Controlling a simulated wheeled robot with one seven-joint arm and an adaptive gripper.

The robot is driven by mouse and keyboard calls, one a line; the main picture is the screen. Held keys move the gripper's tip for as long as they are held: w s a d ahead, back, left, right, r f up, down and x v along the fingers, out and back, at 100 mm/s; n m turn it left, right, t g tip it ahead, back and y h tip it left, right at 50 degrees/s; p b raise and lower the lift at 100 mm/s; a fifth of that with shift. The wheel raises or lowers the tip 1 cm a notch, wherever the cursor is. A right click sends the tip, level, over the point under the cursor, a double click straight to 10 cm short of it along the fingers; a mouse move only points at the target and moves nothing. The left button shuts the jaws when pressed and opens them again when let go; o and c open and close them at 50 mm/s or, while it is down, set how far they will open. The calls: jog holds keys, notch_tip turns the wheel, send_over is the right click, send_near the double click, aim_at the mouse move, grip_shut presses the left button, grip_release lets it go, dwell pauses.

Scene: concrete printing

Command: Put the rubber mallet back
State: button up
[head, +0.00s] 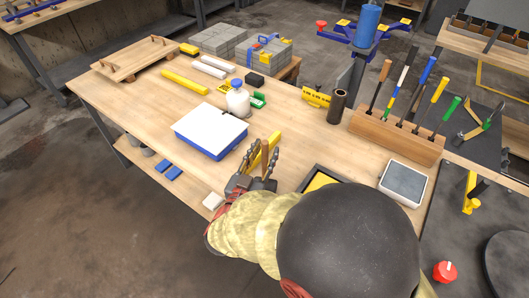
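My gripper (266,148) is over the front edge of the workbench, its dark fingers pointing away across the top. A brown wooden handle (265,158) shows between the fingers, beside a yellow bar (273,141). I cannot tell whether the fingers touch the handle. No mallet head can be made out; the handle's lower end is hidden by the gripper, so I cannot confirm it is the rubber mallet. A wooden tool rack (392,136) at the bench's right holds several upright tools with brown, black, green, blue and yellow handles.
A blue tray with a white top (211,130) stands left of my gripper, with a white bottle (238,99) behind it. A dark cylinder (337,106) stands left of the rack. A grey square-topped box (403,183) lies before the rack. My arm hides the front bench edge.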

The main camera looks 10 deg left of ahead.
jog(key=shift+s+r, duration=0.15)
jog(key=shift+r, duration=0.05)
jog(key=s+a+p, duration=0.1)
jog(key=s+p, duration=0.2)
jog(key=s, duration=0.8)
jog(key=shift+s+a, duration=0.3)
jog(key=shift+a, duration=0.05)
